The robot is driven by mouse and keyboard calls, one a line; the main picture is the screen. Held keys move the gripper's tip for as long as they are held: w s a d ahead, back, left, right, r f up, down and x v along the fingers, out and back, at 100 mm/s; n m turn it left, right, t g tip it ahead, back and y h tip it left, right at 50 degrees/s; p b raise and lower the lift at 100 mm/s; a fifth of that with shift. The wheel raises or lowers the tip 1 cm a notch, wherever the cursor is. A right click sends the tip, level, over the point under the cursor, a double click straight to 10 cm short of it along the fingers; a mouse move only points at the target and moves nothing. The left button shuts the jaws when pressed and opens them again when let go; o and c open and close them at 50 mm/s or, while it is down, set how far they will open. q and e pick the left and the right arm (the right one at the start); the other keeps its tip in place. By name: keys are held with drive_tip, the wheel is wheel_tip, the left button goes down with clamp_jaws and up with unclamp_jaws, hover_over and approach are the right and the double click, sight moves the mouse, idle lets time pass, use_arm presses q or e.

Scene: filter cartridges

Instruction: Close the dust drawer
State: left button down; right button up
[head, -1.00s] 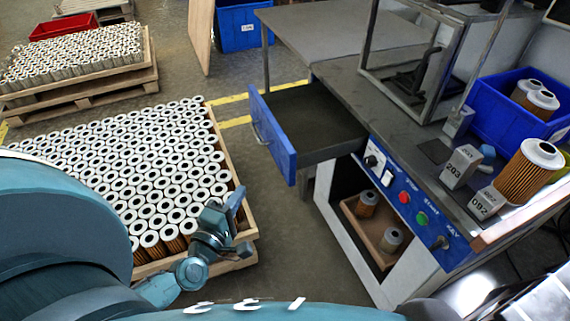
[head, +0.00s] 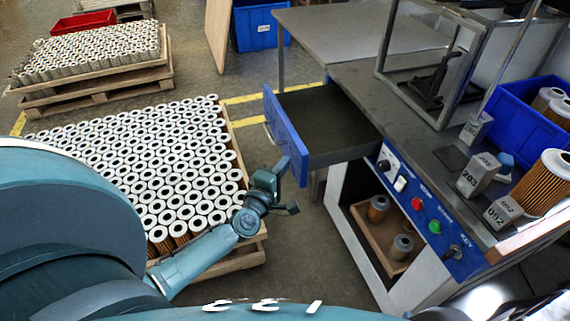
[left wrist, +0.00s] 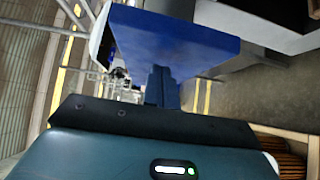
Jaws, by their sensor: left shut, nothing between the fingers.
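The dust drawer (head: 286,135) has a blue front with a light handle on its outer face and stands pulled out from the workbench. Its inside is dark and looks empty. My left gripper (head: 284,174) is just below and in front of the drawer front, over the edge of the near pallet. In the left wrist view the shut fingers (left wrist: 161,88) point at the blue drawer front (left wrist: 170,42); I cannot tell whether they touch it. My right gripper is not in view.
A pallet of filter cartridges (head: 150,170) lies left of the drawer. The workbench (head: 350,75) carries a blue bin (head: 515,110), cartridges and numbered blocks. A control panel (head: 425,210) sits right of the drawer, above an open shelf. Floor shows between pallet and bench.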

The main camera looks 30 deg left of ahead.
use_arm(q)
drive_tip(key=shift+w+d, duration=0.25)
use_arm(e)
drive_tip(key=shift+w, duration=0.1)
